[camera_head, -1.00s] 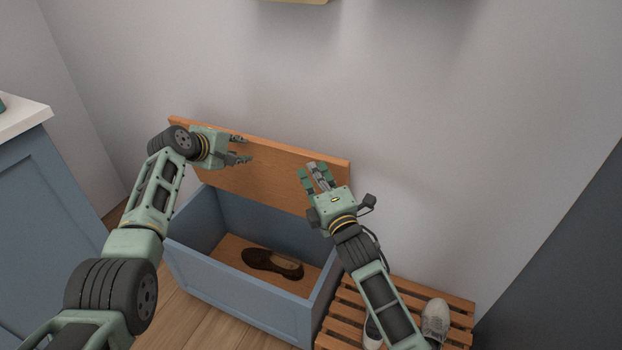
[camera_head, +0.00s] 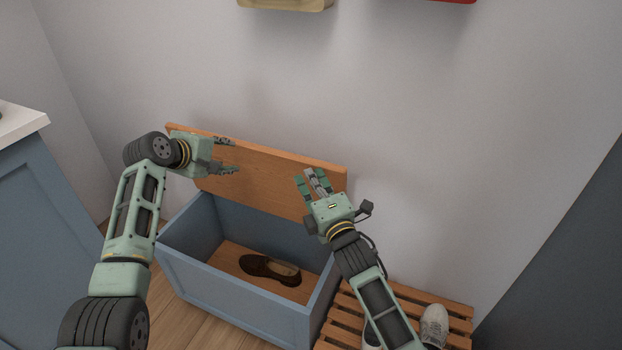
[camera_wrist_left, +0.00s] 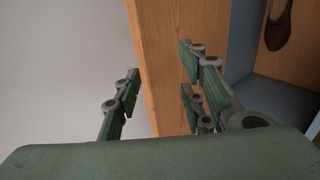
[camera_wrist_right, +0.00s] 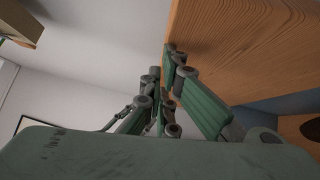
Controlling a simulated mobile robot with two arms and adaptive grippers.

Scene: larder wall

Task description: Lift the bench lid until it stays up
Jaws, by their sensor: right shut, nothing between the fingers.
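The blue bench (camera_head: 232,298) stands against the wall with its box open. Its wooden lid (camera_head: 275,180) is raised steeply at the back, near the wall. My left gripper (camera_head: 226,156) is at the lid's left part, with its fingers spread. In the left wrist view the lid's edge (camera_wrist_left: 160,70) shows between and beyond the parted fingers; I cannot tell whether they touch it. My right gripper (camera_head: 314,183) is shut and empty, at the lid's right end. In the right wrist view its closed fingers (camera_wrist_right: 160,95) are beside the lid (camera_wrist_right: 245,50).
A brown shoe (camera_head: 270,269) lies inside the bench. A slatted wooden rack (camera_head: 345,312) with pale shoes (camera_head: 433,325) stands to the right. A blue cabinet (camera_head: 45,230) is at the left. A yellowish container (camera_head: 285,4) and a red one hang above.

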